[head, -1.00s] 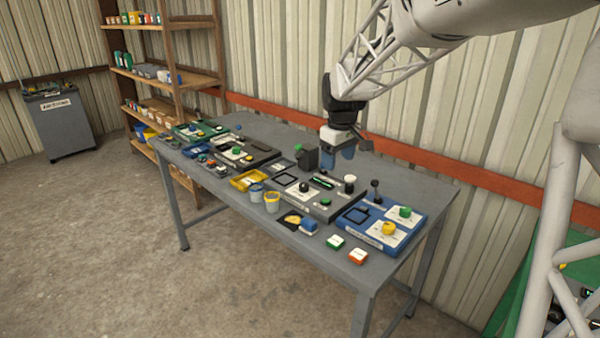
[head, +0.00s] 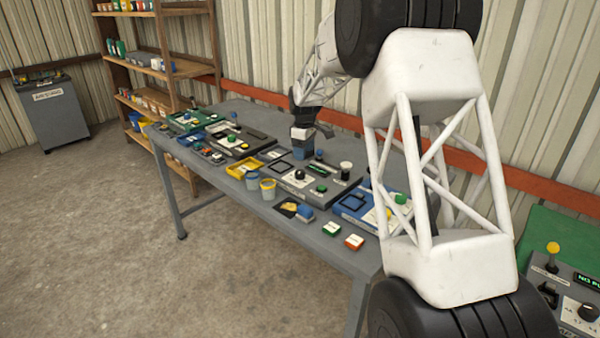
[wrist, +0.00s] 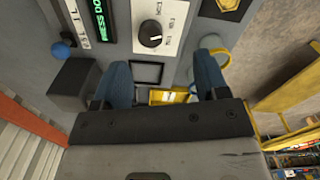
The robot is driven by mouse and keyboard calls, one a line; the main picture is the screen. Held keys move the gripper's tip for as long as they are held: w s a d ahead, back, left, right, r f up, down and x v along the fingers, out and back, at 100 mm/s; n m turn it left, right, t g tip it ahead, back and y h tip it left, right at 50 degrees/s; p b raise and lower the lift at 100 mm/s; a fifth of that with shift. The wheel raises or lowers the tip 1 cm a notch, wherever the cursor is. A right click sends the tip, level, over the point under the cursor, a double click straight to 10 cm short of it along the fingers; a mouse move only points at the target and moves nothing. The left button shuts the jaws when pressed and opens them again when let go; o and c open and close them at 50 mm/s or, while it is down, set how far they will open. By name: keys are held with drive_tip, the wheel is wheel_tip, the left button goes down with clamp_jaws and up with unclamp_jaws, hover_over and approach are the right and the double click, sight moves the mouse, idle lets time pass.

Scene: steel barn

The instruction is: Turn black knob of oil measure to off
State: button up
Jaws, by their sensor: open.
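A round black knob (wrist: 150,35) with a white pointer mark sits on a white dial label in the wrist view. In the head view the black knob (head: 299,175) is on the grey panel (head: 325,193) mid-table. I cannot read which device is the oil measure, and the dial's words are too small to read. My gripper (wrist: 161,64) is open and empty, its blue fingers apart, with the knob beyond the tips and roughly between them. In the head view my gripper (head: 301,151) is just behind and above the knob; the fingertips are partly hard to make out.
A black block (wrist: 75,85) stands beside the left finger in the wrist view. A blue ball knob (wrist: 62,48) and a green display (wrist: 98,18) are nearby. Cups (head: 267,188) stand at the table's front. A blue panel (head: 353,204) is to the right, partly behind my arm.

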sight(300, 171)
drive_tip(key=shift+n, duration=0.4)
drive_tip(key=w+f, duration=0.1)
drive_tip(key=w+a+f, duration=0.1)
drive_tip(key=w+f, duration=0.1)
drive_tip(key=shift+a, duration=0.1)
drive_tip(key=shift+f, duration=0.2)
drive_tip(key=shift+f, duration=3.75)
drive_tip(key=shift+c, duration=0.3)
drive_tip(key=c, duration=0.9)
drive_tip(key=shift+o, duration=0.2)
